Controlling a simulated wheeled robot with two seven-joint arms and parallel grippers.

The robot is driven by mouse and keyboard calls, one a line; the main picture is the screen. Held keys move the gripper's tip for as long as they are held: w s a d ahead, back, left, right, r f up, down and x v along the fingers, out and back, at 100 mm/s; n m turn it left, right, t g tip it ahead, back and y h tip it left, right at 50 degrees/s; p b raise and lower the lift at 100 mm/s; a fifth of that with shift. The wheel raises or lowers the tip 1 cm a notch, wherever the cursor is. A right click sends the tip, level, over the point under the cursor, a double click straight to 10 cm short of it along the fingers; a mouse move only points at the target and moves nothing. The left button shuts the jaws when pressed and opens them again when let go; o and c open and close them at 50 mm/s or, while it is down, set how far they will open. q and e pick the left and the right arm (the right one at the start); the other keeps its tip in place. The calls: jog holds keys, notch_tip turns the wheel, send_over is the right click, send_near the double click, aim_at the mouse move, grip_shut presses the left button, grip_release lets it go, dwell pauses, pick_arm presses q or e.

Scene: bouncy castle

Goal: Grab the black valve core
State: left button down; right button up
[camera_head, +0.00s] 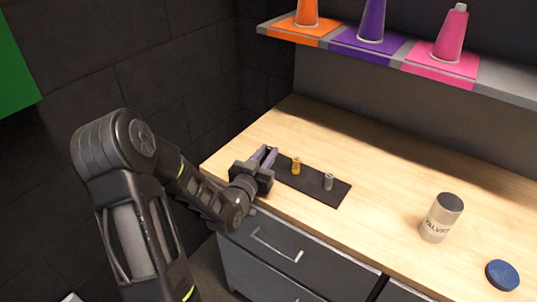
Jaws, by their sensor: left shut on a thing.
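My left gripper (267,155) is at the left end of a dark mat (313,183) on the wooden counter. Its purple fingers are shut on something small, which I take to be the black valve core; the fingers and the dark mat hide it. A yellow valve core (296,166) stands upright on the mat just right of the fingers. My right gripper is not in view.
Orange (307,14), purple (372,21) and pink (451,36) cones stand on a shelf above. The counter between mat and can is clear.

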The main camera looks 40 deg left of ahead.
pick_arm(q)
jog(key=shift+r, duration=0.1)
notch_tip(320, 180, up, 10)
dwell(0.5)
dwell(1.7)
